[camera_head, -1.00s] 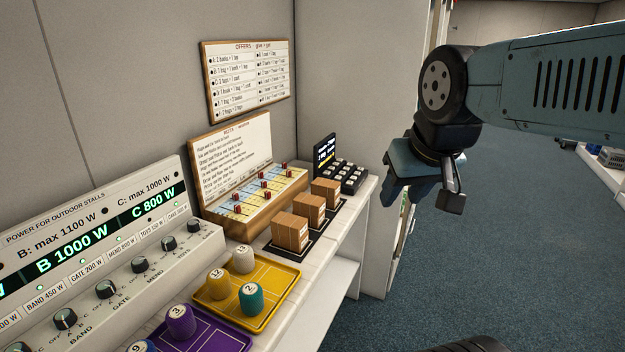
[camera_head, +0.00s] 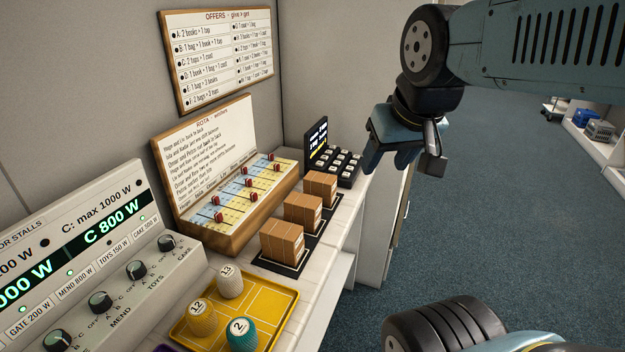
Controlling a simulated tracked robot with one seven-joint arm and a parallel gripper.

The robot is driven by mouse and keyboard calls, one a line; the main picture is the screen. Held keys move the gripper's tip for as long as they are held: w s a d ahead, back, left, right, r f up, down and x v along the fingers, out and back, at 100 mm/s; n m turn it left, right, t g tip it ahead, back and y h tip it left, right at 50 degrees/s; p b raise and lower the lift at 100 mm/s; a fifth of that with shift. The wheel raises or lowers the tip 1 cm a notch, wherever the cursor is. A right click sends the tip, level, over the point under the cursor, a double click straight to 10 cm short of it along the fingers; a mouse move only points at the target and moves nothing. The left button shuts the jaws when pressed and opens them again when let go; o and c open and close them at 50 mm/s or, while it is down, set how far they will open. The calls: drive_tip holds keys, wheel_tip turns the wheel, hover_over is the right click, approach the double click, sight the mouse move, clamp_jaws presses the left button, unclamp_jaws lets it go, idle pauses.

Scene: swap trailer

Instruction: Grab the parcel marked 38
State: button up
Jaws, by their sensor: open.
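Three brown cardboard parcels stand in a row on a dark mat on the white counter: a near parcel (camera_head: 282,242), a middle parcel (camera_head: 303,213) and a far parcel (camera_head: 320,187). Any numbers on them are too small to read, so I cannot tell which is marked 38. My gripper (camera_head: 402,160) hangs in the air to the right of and above the far parcel, past the counter's edge. It is open and empty, and apart from all the parcels.
Behind the parcels stand a rota board (camera_head: 207,175) with red pegs and a black keypad (camera_head: 338,165). A yellow tray (camera_head: 262,291) with numbered pieces lies nearer, beside a power panel (camera_head: 75,250). Clear blue floor (camera_head: 520,220) lies to the right.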

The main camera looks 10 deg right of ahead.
drive_tip(key=shift+o, duration=0.7)
drive_tip(key=shift+w+a+f, duration=0.1)
drive_tip(key=shift+w+f, duration=0.15)
drive_tip(key=o, duration=0.6)
drive_tip(key=w+f+m+g+y, duration=0.1)
drive_tip(key=w+f, duration=0.1)
drive_tip(key=w+a+f+m+g+y, duration=0.1)
drive_tip(key=w+f, duration=0.1)
drive_tip(key=w+a+f+m+g+y, duration=0.1)
drive_tip(key=w+f+m+g, duration=0.1)
drive_tip(key=shift+w+f, duration=0.2)
drive_tip(key=shift+f, duration=0.05)
drive_tip(key=m+t+y, duration=0.9)
drive_tip(key=m+y, duration=0.3)
drive_tip(key=m, duration=0.9)
approach(334, 183)
drive_tip(key=a, duration=0.1)
drive_tip(key=x, duration=0.9)
drive_tip(key=shift+w+d, duration=0.15)
drive_tip(key=shift+w+d+x, duration=0.15)
drive_tip(key=shift+x, duration=1.15)
drive_tip(key=shift+w+d+x, duration=0.1)
drive_tip(key=shift+w+x, duration=0.1)
drive_tip(key=shift+x, duration=1.1)
